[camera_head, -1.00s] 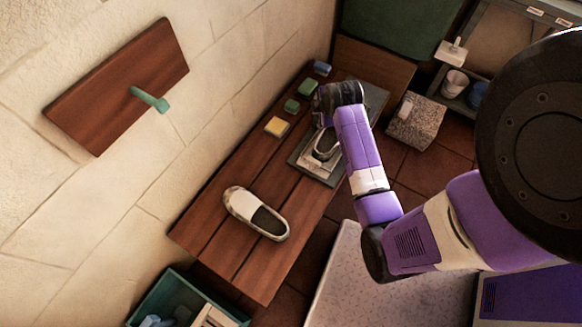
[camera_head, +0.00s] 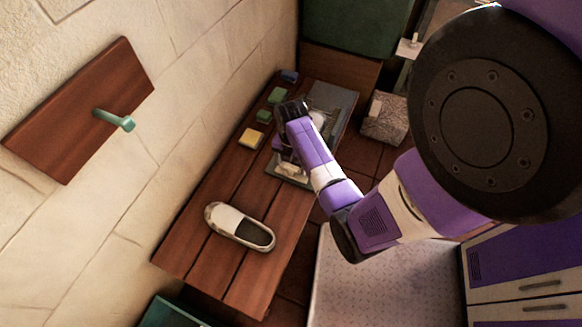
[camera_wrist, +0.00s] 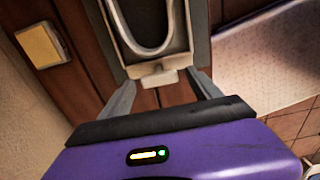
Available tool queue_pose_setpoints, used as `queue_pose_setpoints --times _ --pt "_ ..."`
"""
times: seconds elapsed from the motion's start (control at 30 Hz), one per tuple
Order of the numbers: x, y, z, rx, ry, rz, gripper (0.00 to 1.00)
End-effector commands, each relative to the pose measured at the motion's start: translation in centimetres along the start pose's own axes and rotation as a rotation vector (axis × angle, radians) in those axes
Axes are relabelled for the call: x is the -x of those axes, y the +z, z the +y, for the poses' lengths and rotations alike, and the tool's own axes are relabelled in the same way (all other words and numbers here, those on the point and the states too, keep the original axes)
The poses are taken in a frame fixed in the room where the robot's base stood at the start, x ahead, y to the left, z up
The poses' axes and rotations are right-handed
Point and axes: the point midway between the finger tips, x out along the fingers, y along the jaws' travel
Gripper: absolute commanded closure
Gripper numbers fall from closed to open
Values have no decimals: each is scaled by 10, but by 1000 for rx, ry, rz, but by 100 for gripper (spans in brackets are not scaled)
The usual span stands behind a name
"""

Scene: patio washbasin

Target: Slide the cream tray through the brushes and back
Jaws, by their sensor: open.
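The cream tray (camera_head: 291,170) lies on the grey device on the wooden bench, partly hidden by my arm. In the wrist view its end tab (camera_wrist: 153,77) points toward me, and a pale curved rim (camera_wrist: 150,48), perhaps of a shoe, lies in the dark recess beyond it. My gripper (camera_wrist: 161,82) is open, with one finger on each side of the tab; I cannot tell whether they touch it. I cannot make out the brushes.
A white slip-on shoe (camera_head: 240,227) lies on the near part of the bench (camera_head: 195,225). Yellow (camera_head: 251,138), green (camera_head: 277,95) and blue (camera_head: 289,76) blocks line the wall side. A wooden board with a green peg (camera_head: 114,119) is on the wall. A stone block (camera_head: 385,120) stands right.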

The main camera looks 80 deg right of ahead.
Motion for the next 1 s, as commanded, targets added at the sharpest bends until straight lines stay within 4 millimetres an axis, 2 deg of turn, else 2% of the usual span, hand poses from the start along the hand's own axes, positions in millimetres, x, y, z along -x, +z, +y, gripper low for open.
queue_pose_setpoints --times 0.13,0.47,0.83,1.0 --pt "-14 0 0 -1 0 0 27" --pt "-17 0 0 -1 1 -1 27" --pt "-17 0 0 -1 1 -1 98" --pt "-17 0 0 -1 1 -1 100"
